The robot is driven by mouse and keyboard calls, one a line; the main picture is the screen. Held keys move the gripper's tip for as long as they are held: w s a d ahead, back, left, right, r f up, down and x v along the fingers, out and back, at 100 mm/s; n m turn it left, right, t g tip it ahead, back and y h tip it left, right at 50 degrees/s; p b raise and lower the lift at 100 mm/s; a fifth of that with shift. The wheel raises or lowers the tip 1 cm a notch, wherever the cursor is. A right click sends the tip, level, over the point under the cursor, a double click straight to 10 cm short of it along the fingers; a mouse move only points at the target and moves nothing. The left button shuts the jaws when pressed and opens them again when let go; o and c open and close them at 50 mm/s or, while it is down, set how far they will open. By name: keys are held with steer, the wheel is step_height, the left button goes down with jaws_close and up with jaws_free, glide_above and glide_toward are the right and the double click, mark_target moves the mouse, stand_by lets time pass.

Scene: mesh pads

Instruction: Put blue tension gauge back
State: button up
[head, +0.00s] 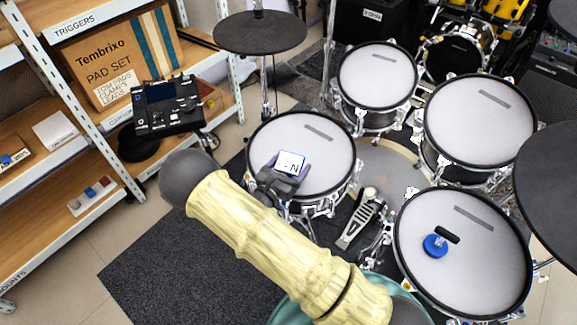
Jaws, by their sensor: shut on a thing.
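I cannot tell whether the gauge touches the pad. My pale arm reaches up to it from the bottom of the head view.
A blue round object (434,246) lies on the near-right pad (480,270). A cymbal pad (258,33) stands behind.

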step_height(320, 180, up, 2)
steer(key=shift+p, duration=0.6)
steer(key=shift+d, duration=0.1)
